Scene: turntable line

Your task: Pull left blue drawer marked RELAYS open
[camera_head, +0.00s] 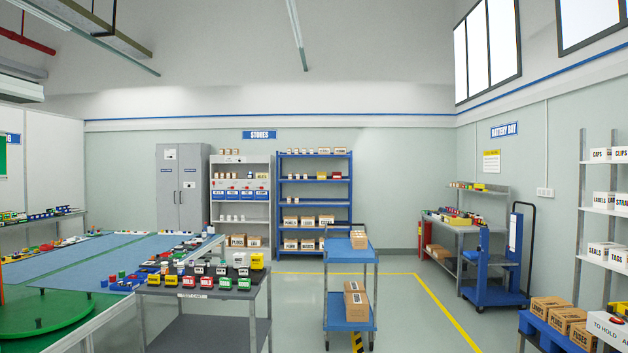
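A row of small blue drawer fronts with white labels sits in the pale shelf unit (241,160) at the back wall, left of the centre. The left blue drawer (218,195) is at the left end of this row. Its label is too small to read. The fronts look flush and shut, but they are far off and small. My gripper is not in view.
A grey cabinet (182,185) and a blue rack (315,181) flank the shelf unit. A dark table (205,292) with small coloured parts and a blue cart (348,325) with cartons stand in front. Clear floor (405,300) lies right of the cart.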

